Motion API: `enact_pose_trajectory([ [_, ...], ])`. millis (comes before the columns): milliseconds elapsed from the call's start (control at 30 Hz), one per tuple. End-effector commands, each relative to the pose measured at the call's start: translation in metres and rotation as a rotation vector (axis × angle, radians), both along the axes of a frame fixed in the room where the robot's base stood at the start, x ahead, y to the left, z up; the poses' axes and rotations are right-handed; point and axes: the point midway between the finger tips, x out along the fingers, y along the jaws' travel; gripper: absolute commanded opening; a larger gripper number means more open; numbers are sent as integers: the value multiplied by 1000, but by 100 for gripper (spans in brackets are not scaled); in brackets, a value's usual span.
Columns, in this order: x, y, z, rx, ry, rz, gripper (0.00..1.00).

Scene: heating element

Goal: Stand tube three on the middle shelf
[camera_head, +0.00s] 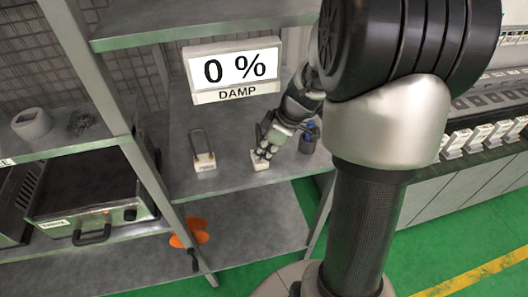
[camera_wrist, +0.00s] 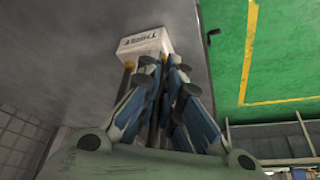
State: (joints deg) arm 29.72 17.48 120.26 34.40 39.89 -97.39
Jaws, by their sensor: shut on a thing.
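My gripper (camera_head: 266,150) is shut on a heating tube whose white base block (camera_head: 260,161) shows below the fingers at the middle shelf (camera_head: 232,171). In the wrist view the white block (camera_wrist: 146,43) lies just beyond my fingertips (camera_wrist: 152,64), with dark lettering that looks like "THREE". The fingers hide most of the tube. The block looks upright and at the shelf surface, but I cannot tell whether it touches. Another U-shaped tube on a white base (camera_head: 204,161) stands upright to the left on the same shelf; its label is too small to read.
A dark blue container (camera_head: 309,139) stands just right of my gripper. A "0 % DAMP" sign (camera_head: 234,70) hangs above. A labelled oven-like box (camera_head: 90,190) is in the left bay. Shelf between the two bases is clear.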

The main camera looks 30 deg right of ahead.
Motion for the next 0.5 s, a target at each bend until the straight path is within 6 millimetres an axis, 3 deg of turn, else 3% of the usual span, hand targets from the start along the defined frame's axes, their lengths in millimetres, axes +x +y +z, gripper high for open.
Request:
enact_pose_trajectory([
  [167,0,0,-2,0,-1,0,0],
  [200,0,0,-3,0,0,0,7],
  [500,0,0,-2,0,0,0,26],
])
